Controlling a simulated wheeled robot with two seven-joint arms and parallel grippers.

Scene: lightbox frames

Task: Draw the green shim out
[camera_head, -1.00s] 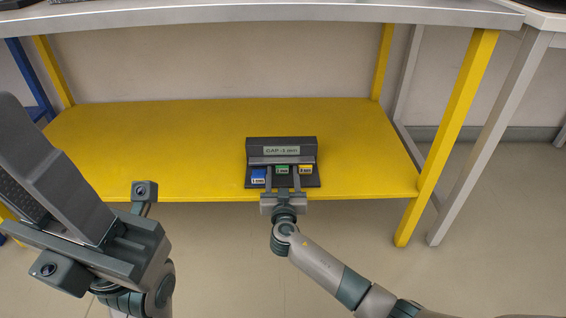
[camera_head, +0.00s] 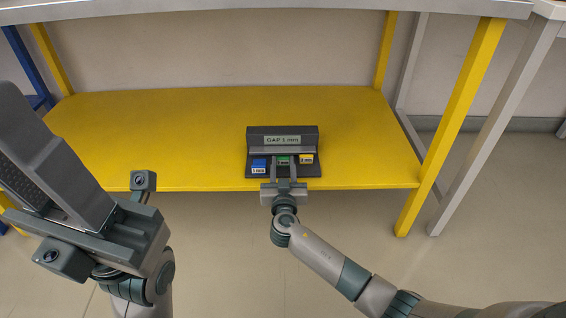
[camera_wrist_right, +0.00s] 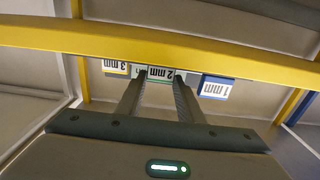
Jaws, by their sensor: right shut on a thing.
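A dark holder (camera_head: 300,134) with a "GAP" label stands on the yellow shelf near its front edge. The green shim (camera_head: 282,160) sits in its middle place, between the blue shim (camera_head: 259,166) and the yellow shim (camera_head: 306,158). My right gripper (camera_head: 282,163) is shut on the green shim, one finger on each side. In the right wrist view, the green shim (camera_wrist_right: 160,73) shows an upside-down "2 mm" label between the fingertips. My left gripper (camera_head: 70,165) is large in the left foreground, away from the holder; its jaw opening cannot be made out.
The yellow shelf (camera_head: 150,140) is clear around the holder. A grey worktop (camera_head: 260,10) runs above it. A yellow leg (camera_head: 450,130) stands at the right. The blue and yellow shims are close beside my right fingers.

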